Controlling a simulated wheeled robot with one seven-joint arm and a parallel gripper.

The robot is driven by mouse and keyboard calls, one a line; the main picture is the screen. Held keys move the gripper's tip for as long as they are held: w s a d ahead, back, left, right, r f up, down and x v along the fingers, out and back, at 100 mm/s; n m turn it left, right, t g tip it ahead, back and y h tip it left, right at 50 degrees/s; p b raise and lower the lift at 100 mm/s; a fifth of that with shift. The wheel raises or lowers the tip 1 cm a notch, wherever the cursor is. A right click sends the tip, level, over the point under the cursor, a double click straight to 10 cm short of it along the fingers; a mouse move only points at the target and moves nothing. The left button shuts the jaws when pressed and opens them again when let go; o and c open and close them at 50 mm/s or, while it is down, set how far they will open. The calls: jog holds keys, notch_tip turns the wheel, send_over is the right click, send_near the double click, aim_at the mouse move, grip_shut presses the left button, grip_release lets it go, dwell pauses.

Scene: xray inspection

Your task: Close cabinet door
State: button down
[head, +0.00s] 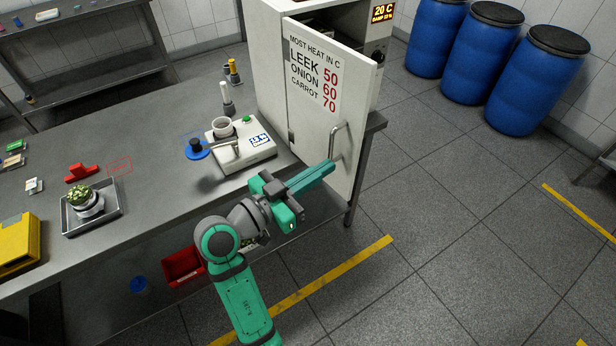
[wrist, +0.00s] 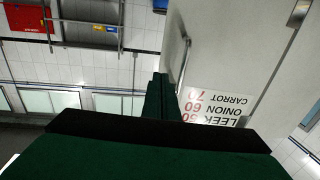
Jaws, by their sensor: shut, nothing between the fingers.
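The white cabinet (head: 268,30) stands at the back end of the table in the head view. Its door (head: 309,122) is swung open toward me and carries a sign listing leek, onion and carrot. A metal handle (head: 336,143) is on the door's right part. My gripper (head: 331,166) is shut and empty, its fingertips close to the door beside the lower end of the handle. In the wrist view the door (wrist: 226,50) and handle (wrist: 184,60) show just beyond the shut fingers (wrist: 158,76). I cannot tell whether the fingers touch the door.
A white device (head: 243,150) with a cup sits on the table left of the door. A metal tray (head: 92,210) holds a small plant-like item. Several blue barrels (head: 470,60) stand at the back right. The floor (head: 440,190) right of the door is clear.

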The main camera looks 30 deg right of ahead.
aim_at(356, 147)
jog(key=x, duration=0.7)
jog(key=shift+d, duration=0.35)
jog(key=shift+w, duration=0.15)
